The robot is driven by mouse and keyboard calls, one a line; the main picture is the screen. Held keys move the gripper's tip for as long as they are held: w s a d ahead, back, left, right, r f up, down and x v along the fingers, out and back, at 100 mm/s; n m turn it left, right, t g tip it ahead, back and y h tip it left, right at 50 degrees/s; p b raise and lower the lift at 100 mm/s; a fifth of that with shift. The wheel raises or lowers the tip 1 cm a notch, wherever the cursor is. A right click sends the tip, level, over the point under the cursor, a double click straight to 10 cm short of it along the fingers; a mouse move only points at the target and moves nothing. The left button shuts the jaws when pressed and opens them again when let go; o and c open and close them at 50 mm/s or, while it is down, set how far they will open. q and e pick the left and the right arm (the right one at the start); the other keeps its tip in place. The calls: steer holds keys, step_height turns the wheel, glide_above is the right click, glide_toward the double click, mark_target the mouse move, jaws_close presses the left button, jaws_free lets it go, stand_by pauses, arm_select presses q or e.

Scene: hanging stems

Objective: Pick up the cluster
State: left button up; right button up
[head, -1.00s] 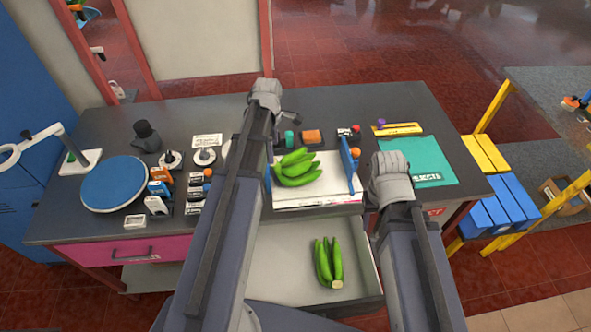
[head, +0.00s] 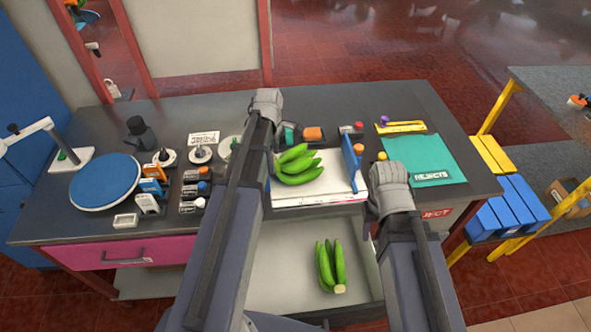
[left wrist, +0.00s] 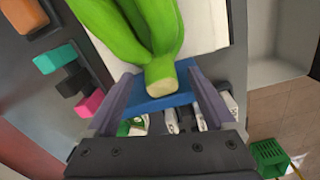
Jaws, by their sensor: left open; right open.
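A cluster of green bananas (head: 296,165) lies on white sheets between two blue upright panels on the table. In the left wrist view its cut stem end (left wrist: 160,77) points at my left gripper (left wrist: 158,80). The gripper is open, with one finger on either side of the stem end and a blue panel (left wrist: 155,103) showing below it. I cannot tell whether the fingers touch the stem. In the head view my left arm hides this gripper. My right arm shows in the head view, but its gripper is hidden. A second green cluster (head: 330,266) lies in the open drawer.
The white drawer (head: 275,285) stands open below the sheets. An orange block (head: 313,133) is behind the cluster. A teal mat (head: 430,162) lies at right.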

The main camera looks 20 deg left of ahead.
arm_select(q)
steer(key=shift+c, duration=0.4)
jaws_close()
steer(key=shift+r, duration=0.1)
